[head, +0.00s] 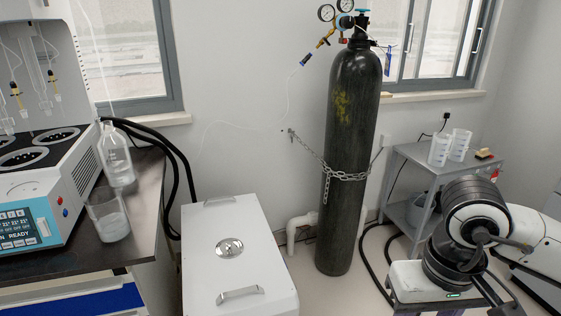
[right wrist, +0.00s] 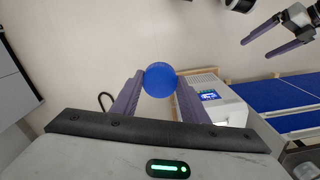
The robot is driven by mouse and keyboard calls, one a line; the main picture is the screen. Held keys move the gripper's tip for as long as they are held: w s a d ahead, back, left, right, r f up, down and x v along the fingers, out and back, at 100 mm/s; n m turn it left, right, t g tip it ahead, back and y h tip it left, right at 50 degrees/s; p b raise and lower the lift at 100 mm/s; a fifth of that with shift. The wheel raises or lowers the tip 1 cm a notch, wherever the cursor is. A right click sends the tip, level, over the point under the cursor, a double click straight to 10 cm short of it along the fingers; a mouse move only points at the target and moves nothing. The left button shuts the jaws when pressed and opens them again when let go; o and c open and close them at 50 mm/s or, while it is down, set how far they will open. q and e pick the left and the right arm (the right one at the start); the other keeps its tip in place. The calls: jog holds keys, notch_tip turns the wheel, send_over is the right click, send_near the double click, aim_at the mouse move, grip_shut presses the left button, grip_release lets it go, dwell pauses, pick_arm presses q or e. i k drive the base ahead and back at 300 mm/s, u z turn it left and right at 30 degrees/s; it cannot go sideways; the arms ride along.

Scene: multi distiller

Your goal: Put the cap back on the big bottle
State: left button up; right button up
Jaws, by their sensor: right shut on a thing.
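My right gripper (right wrist: 159,84) is shut on a round blue cap (right wrist: 160,80), held between its two fingertips in the right wrist view. The head view shows my right wrist at the lower right, but the cap cannot be made out there. A clear glass bottle (head: 118,168) with a narrow neck stands upright on the dark bench at the left; no cap shows on it. My right gripper is far from the bottle, across the room to the right. My left gripper (right wrist: 255,48) shows at the upper right of the right wrist view, its fingers apart and empty.
A glass beaker (head: 108,218) stands in front of the bottle near the bench edge. A distiller (head: 45,200) is left of them. A white lidded box (head: 238,262), a chained gas cylinder (head: 350,150) and a grey cart (head: 400,150) with beakers stand to the right.

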aim_at(113, 150)
jog(key=k, duration=0.5)
jog(key=u, duration=1.4)
jog(key=i, duration=1.65)
jog(key=z, duration=1.95)
